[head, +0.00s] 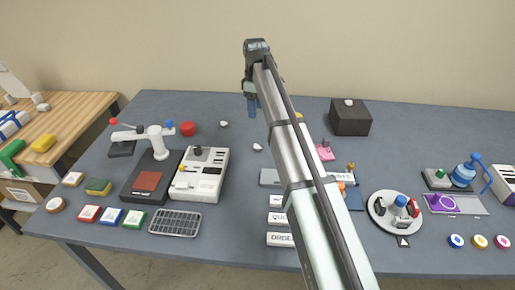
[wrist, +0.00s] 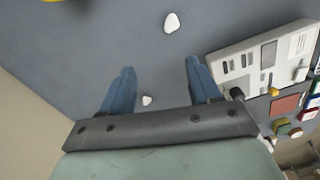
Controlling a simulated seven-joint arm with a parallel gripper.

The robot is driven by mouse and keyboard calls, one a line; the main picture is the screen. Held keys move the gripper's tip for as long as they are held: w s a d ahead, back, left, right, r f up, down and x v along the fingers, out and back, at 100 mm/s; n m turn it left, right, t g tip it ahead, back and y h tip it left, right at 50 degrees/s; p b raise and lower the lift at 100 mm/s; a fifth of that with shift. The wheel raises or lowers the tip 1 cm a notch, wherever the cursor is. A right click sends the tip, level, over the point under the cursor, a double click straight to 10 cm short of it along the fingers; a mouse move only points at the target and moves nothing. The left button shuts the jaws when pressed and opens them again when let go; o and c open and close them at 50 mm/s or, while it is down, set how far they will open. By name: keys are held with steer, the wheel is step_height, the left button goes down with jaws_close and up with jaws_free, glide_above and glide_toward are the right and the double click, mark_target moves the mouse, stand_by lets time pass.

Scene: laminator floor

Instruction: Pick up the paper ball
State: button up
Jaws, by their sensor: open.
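Small white crumpled lumps that look like paper balls lie on the grey table. In the head view one (head: 223,124) is right of the red round object, and another (head: 257,147) is nearer, left of my arm. A third white lump (head: 348,102) sits on top of a dark box. My gripper (head: 252,108) is above the table's back half, with its blue fingers pointing down. In the wrist view the fingers (wrist: 160,67) are apart with nothing held. One white lump (wrist: 147,100) shows between them, and a larger one (wrist: 171,22) shows beyond the fingertips.
The dark box (head: 350,120) stands at the back right. A white machine (head: 200,176) and a lever press (head: 152,180) stand left of my arm. A round tray (head: 378,221) is at the right. My arm hides part of the table's middle.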

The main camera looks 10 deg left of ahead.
steer(key=s+m, duration=0.1)
steer(key=m, duration=3)
glide_above(258, 145)
step_height(258, 145, down, 9)
steer(key=shift+w+a+f, duration=0.1)
steer(key=shift+f, duration=2.7)
